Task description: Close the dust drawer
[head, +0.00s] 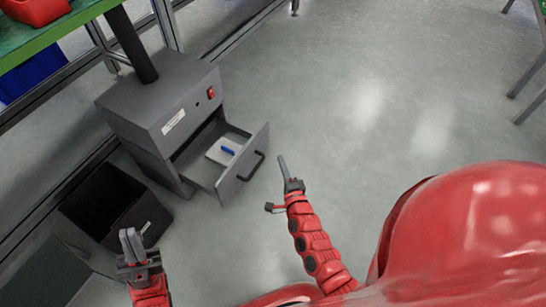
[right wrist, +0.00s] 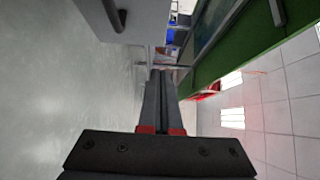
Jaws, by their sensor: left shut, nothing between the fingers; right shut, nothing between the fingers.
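The dust drawer (head: 226,184) is pulled out of the dark grey cabinet (head: 160,103) at left in the head view. Its front panel carries a black handle (head: 252,167). A white item with a blue object (head: 228,150) on it lies inside. In the right wrist view, a grey panel with the dark handle (right wrist: 117,15) shows at the top left. My right gripper (head: 281,158) is shut and empty, a little to the right of the handle and apart from it. My left gripper (head: 129,231) is shut and empty, below the cabinet in the picture, beside the black bin.
An open black bin (head: 112,203) stands on the floor beside the cabinet. A green-edged workbench (head: 62,39) with a red object (head: 35,10) is at the upper left. A dark pipe (head: 131,45) rises from the cabinet. The floor (head: 330,110) right of the drawer is clear.

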